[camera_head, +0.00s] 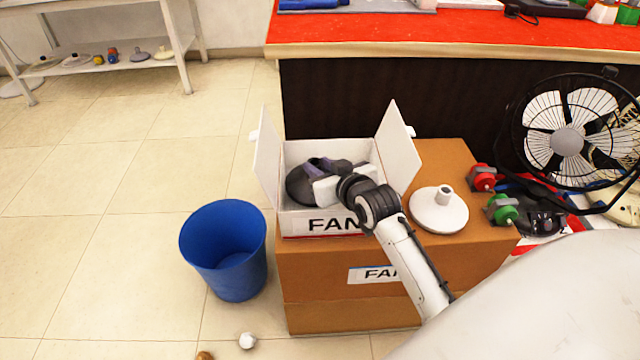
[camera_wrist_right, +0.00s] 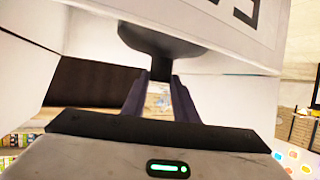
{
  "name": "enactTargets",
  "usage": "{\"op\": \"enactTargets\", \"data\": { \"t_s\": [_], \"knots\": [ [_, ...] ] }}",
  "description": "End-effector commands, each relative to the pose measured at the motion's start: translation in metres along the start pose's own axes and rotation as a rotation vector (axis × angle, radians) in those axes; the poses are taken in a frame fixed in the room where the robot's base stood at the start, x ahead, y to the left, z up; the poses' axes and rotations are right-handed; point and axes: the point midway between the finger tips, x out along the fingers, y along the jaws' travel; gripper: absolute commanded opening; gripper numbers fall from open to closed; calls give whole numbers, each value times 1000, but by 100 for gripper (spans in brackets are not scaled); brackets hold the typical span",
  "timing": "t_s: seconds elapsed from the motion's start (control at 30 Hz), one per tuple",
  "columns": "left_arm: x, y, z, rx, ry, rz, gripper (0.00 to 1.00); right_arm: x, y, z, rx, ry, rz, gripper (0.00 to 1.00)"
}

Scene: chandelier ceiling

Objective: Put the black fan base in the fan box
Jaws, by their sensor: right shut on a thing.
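The white fan box (camera_head: 290,222), marked "FAN", stands open on top of a brown carton with its side flaps raised. The black fan base (camera_head: 299,187) is inside the box opening, at its left part, and its lower edge is hidden by the front wall. My right gripper (camera_head: 318,167) reaches into the box and is shut on the base's stem. In the right wrist view the dark base (camera_wrist_right: 160,40) is between the fingers (camera_wrist_right: 160,88), with white box walls around it. Whether the base touches the box floor cannot be told. My left gripper is not in view.
The brown carton (camera_head: 400,262) also holds a white fan base (camera_head: 439,210) right of the box. A blue bin (camera_head: 226,250) stands on the floor at left. Red and green motors (camera_head: 502,210) and a black fan (camera_head: 570,140) are at right. A red-topped counter (camera_head: 400,30) is behind.

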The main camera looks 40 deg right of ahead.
Motion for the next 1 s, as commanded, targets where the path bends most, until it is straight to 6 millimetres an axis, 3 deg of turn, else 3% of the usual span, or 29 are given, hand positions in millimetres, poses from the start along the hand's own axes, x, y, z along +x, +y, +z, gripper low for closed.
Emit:
{"op": "enactTargets", "data": {
  "t_s": [0.3, 0.7, 0.73, 0.8, 1.0],
  "knots": [
    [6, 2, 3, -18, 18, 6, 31, 14, 0, 33, 1, 4, 0, 0],
    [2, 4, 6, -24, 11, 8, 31, 16, 0, 37, 1, 4, 0, 0],
    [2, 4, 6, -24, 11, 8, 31, 16, 0, 39, 1, -1, 0, 30],
    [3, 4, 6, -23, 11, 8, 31, 16, 0, 39, 0, -1, 0, 42],
    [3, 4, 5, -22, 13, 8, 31, 16, 0, 39, 0, -1, 0, 45]
  ]
}}
